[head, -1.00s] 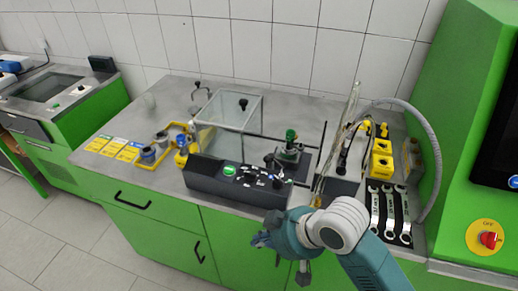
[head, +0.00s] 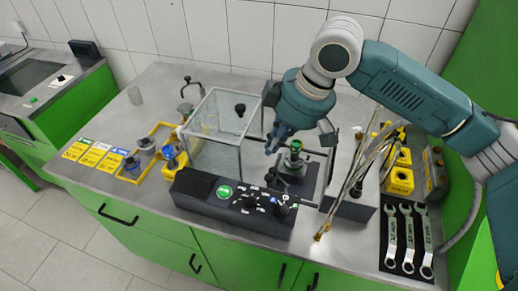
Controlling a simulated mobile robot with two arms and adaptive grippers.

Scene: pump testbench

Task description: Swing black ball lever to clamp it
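My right gripper (head: 277,141) hangs fingers down above the test bench, just left of the small fixture (head: 292,165) with a green-topped part (head: 296,146). Its fingers are small and dark, and the gap between them does not show clearly. A small dark knob (head: 270,175), which may be the black ball lever, shows low at the fixture's left side, below the fingertips. I cannot tell its swing position. The gripper appears apart from it. My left gripper is not in view.
A clear box (head: 215,150) with a black knob on its lid stands left of the gripper. A black control panel (head: 232,204) lies in front. Long thin rods (head: 350,185) lean at the right, near yellow blocks (head: 399,180) and several wrenches (head: 408,240).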

